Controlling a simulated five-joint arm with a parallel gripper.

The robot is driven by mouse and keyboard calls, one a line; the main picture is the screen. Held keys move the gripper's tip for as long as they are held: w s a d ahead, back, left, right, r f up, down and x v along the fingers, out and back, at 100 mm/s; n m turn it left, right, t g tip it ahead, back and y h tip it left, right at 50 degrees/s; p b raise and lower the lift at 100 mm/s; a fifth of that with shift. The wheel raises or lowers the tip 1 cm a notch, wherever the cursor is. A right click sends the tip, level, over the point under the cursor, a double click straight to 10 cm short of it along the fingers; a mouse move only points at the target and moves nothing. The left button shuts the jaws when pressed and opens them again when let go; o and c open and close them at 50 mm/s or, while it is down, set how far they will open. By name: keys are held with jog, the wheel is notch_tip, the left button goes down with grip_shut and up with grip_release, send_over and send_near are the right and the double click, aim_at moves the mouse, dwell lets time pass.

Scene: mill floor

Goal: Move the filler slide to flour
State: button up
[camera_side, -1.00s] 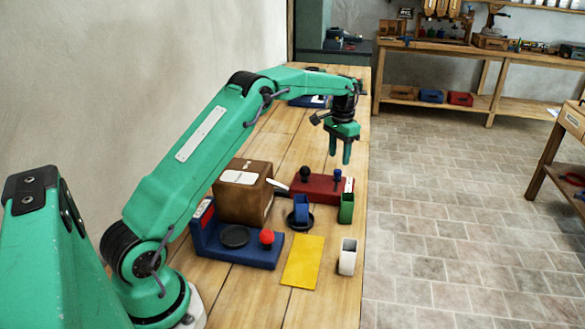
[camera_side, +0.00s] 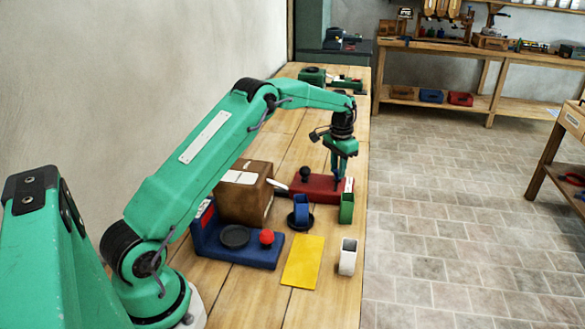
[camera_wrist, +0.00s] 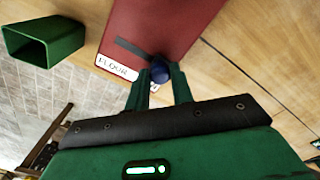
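The filler is a long red block (camera_side: 312,186) on the bench, with a slide that has a dark blue knob (camera_wrist: 160,70). In the wrist view, the knob stands in a dark slot, near a white label reading FLOUR (camera_wrist: 116,67). A second label is mostly hidden by my fingers. My gripper (camera_side: 338,180) is down at the right end of the red block. In the wrist view, its two green fingers (camera_wrist: 159,78) stand on either side of the knob and look open, with no clear grip on it.
A green open cup (camera_wrist: 45,42) stands beside the filler at the bench edge. A blue cup (camera_side: 301,208) on a black dish, a white cup (camera_side: 347,258), a yellow mat (camera_side: 303,262), a cardboard box (camera_side: 243,196) and a blue unit with a red knob (camera_side: 236,252) stand nearer.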

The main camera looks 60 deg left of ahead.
aim_at(335, 192)
grip_shut()
jog(key=shift+s+d, duration=2.3)
jog(key=shift+d, duration=0.1)
jog(key=o, duration=0.9)
grip_release()
jog(key=shift+c, duration=0.2)
jog(key=shift+a+r, duration=0.1)
jog(key=shift+r, duration=0.05)
notch_tip(335, 192, up, 8)
jog(key=shift+f, duration=0.2)
